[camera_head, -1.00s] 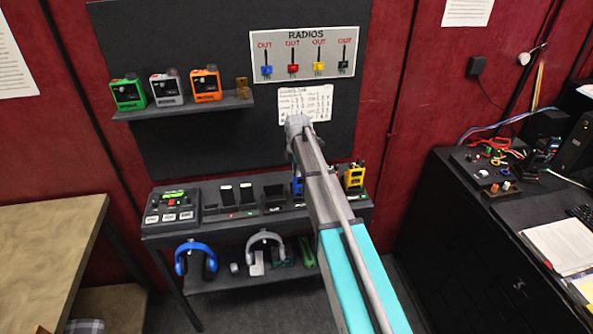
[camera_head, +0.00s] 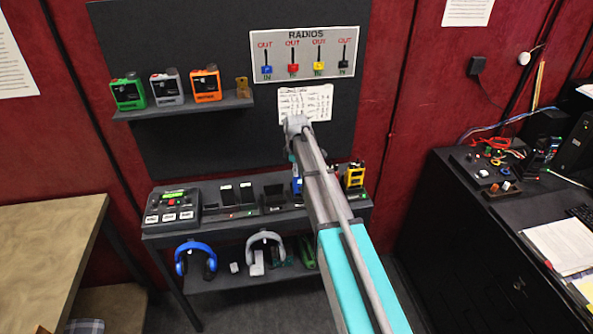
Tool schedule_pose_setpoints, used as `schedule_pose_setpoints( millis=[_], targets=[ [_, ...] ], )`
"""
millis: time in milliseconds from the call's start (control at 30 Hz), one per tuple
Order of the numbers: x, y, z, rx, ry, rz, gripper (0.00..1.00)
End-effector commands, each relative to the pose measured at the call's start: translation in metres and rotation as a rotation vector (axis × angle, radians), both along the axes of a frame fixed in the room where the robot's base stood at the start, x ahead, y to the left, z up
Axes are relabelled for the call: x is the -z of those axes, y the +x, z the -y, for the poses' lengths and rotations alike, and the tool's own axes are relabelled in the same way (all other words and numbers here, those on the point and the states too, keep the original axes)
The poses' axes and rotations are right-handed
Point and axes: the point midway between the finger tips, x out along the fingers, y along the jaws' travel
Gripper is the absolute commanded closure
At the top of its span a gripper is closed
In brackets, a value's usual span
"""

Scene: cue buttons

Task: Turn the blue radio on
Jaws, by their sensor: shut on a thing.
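The blue radio (camera_head: 297,186) shows only as a thin blue strip at the left edge of my arm, above the charging shelf at the back. My arm reaches from the lower right and covers most of it. The wrist end is above the shelf, in front of the dark board. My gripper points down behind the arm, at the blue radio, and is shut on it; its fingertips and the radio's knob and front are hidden.
A yellow radio (camera_head: 354,176) stands just right of my arm. Green (camera_head: 128,93), grey (camera_head: 167,89) and orange (camera_head: 205,84) radios stand on the upper shelf (camera_head: 180,108). Empty chargers and a button box (camera_head: 172,207) fill the shelf's left. Headphones (camera_head: 196,259) hang below.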

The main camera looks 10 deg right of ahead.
Motion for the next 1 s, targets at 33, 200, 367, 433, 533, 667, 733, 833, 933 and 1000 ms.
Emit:
schedule_pose_setpoints(
  millis=[33,200,367,433,533,667,733,833,933,1000],
  targets=[
    [0.0000,-0.0001,-0.0003,0.009,0.000,0.000,1.00],
    [0.0000,-0.0001,-0.0002,0.025,0.000,0.000,1.00],
    [0.0000,-0.0001,-0.0002,0.025,0.000,0.000,1.00],
    [0.0000,-0.0001,-0.0002,0.025,0.000,0.000,1.00],
    [0.0000,-0.0001,-0.0002,0.025,0.000,0.000,0.73],
    [0.0000,0.0000,-0.0001,0.025,0.000,0.000,0.49],
    [0.0000,0.0000,-0.0001,0.024,0.000,0.000,0.43],
    [0.0000,-0.0001,0.0000,0.024,0.000,0.000,0.43],
    [0.0000,-0.0001,0.0000,0.024,0.000,0.000,0.43],
    [0.0000,-0.0001,0.0000,0.024,0.000,0.000,0.43]
  ],
)
